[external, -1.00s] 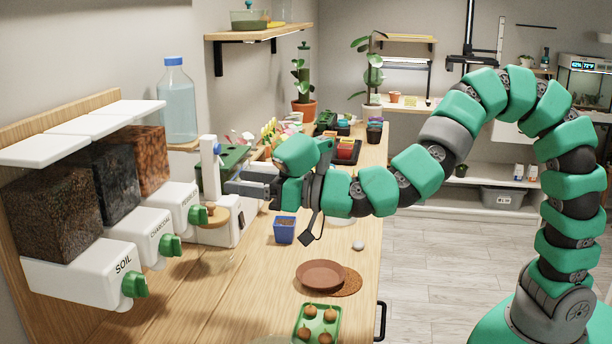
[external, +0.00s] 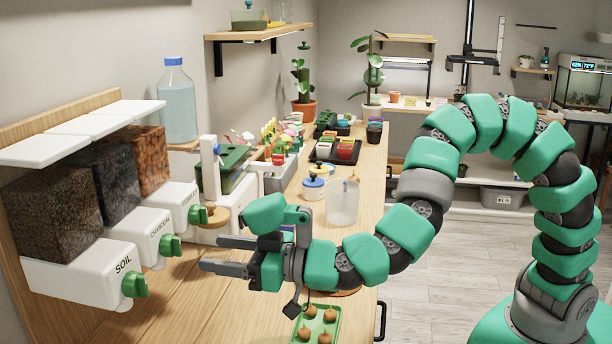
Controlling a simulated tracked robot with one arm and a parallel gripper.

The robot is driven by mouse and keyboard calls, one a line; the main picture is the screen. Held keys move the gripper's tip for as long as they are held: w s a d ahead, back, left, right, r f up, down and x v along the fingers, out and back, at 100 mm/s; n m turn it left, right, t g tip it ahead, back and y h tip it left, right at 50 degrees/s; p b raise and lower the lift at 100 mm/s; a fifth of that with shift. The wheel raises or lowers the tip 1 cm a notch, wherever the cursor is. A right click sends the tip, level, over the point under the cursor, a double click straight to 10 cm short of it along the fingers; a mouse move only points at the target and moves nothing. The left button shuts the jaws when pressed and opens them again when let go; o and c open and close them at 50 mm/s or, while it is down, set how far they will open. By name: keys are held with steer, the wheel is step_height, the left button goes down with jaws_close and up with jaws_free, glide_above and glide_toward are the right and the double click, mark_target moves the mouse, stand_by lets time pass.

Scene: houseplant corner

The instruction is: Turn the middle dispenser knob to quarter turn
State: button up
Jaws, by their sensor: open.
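Three white dispensers with clear bins hang on the wooden board at the left. The middle one, labelled charcoal, has a green knob (external: 170,245) on its front. The soil dispenser's green knob (external: 134,284) is nearer, and the third dispenser's green knob (external: 198,215) is farther back. My gripper (external: 210,254) is open and empty, its two grey fingers pointing left at the middle knob. A gap shows between the fingertips and that knob, and nothing is between the fingers.
A round wooden piece (external: 214,218) sits just beyond the far knob. A green tray (external: 317,325) with several bulbs lies below my gripper. The counter front left is bare.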

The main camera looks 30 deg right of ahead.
mark_target(181, 248)
steer(key=shift+b+x, duration=0.35)
steer(key=shift+x, duration=3.5)
steer(key=c, duration=1)
